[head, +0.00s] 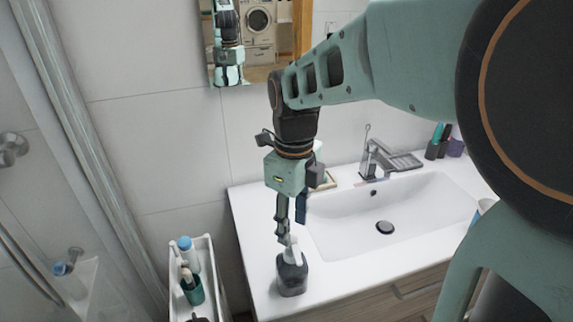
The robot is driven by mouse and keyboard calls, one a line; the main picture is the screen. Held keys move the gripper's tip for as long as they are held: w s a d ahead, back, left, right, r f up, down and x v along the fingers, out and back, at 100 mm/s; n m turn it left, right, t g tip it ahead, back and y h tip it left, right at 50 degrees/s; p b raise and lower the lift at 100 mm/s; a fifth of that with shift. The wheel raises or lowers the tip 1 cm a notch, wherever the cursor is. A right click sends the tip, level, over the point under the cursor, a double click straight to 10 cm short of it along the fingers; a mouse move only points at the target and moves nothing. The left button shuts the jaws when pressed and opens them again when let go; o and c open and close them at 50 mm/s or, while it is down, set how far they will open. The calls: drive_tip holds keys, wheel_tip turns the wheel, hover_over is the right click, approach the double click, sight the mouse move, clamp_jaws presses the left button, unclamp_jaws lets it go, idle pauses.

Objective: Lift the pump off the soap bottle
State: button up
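The soap bottle (292,278) is dark grey and stands upright on the white counter, near its front left corner. Its white pump (291,253) shows at the top of the bottle. My gripper (287,236) points down from above, with a fingertip at the pump head and overlapping it in the picture. I cannot tell whether the fingers touch or close on the pump, as the gripper is small and seen from the side. The pump appears to be at the bottle's neck.
A white sink (345,225) with a grey faucet (377,158) lies right of the bottle. A narrow white cart (213,285) stands left of the counter, holding a blue-capped bottle (188,255) and a green cup (193,291). Several dark and teal items stand at the back right.

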wheel_tip(320, 180, down, 5)
drive_tip(key=shift+a+f, duration=0.1)
drive_tip(key=shift+c, duration=0.6)
clamp_jaws()
